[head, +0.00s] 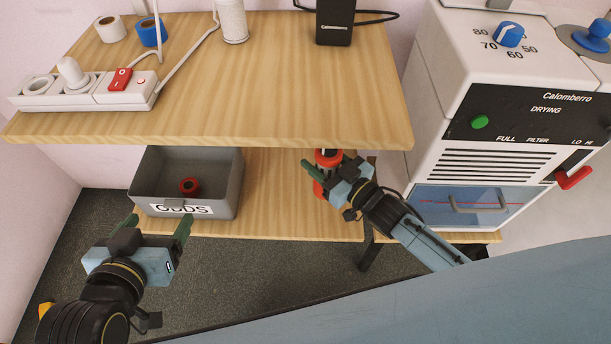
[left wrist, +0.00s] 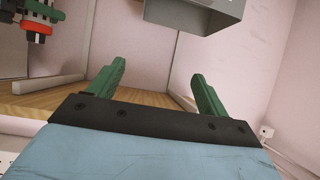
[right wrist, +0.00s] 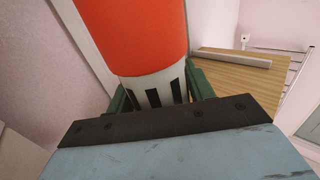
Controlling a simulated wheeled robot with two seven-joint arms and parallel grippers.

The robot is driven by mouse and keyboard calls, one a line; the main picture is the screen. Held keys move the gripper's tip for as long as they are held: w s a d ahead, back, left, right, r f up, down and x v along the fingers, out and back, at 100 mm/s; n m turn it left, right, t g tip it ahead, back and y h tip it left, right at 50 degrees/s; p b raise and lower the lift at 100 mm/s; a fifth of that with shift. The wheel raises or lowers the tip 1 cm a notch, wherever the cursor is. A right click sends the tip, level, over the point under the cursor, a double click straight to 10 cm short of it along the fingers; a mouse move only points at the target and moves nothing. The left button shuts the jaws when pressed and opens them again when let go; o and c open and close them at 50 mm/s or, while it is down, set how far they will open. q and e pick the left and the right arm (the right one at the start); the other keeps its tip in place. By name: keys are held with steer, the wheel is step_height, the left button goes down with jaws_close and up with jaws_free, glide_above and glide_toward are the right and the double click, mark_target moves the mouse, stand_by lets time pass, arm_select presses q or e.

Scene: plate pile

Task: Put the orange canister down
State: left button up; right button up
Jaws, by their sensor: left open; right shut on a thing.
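The orange canister (head: 327,160) is in the gap between the upper shelf and the lower shelf, right of the grey bin. My right gripper (head: 328,171) is shut on it. In the right wrist view the canister's orange body (right wrist: 135,38) and a white band with black marks (right wrist: 165,92) lie between the green fingers. The left wrist view shows part of it (left wrist: 38,29) at the upper left. Whether its base touches the lower shelf (head: 275,205) cannot be told. My left gripper (head: 158,224) is open and empty, in front of the bin.
The grey bin (head: 228,197), labelled GUDS, holds a small red ring (head: 189,185). The upper shelf (head: 270,95) overhangs the canister and bears a power strip (head: 80,92) and other items. A white drying machine (head: 425,165) stands at the right. Some lower shelf between bin and canister is clear.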

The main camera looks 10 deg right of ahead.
step_height(320, 180, down, 3)
steer(key=shift+b, duration=0.85)
step_height(320, 180, down, 3)
steer(key=shift+w+r+b, duration=0.1)
steer(key=shift+r+b, duration=0.05)
steer(key=shift+b, duration=0.65)
step_height(320, 180, down, 2)
steer(key=shift+f+b, duration=0.2)
steer(key=shift+b, duration=0.6)
steer(key=shift+f+b, duration=0.35)
steer(key=shift+f, duration=0.2)
arm_select(q)
step_height(320, 180, up, 17)
steer(key=d+t+h, duration=0.2)
steer(key=t+h, duration=0.2)
steer(key=t, duration=0.9)
steer(key=shift+s+d+f, duration=0.2)
steer(key=shift+s+d, duration=0.05)
steer(key=shift+d, duration=0.1)
arm_select(e)
steer(key=shift+f, duration=0.15)
steer(key=o, duration=1.4)
steer(key=shift+c, duration=0.2)
arm_select(q)
steer(key=shift+s, duration=0.1)
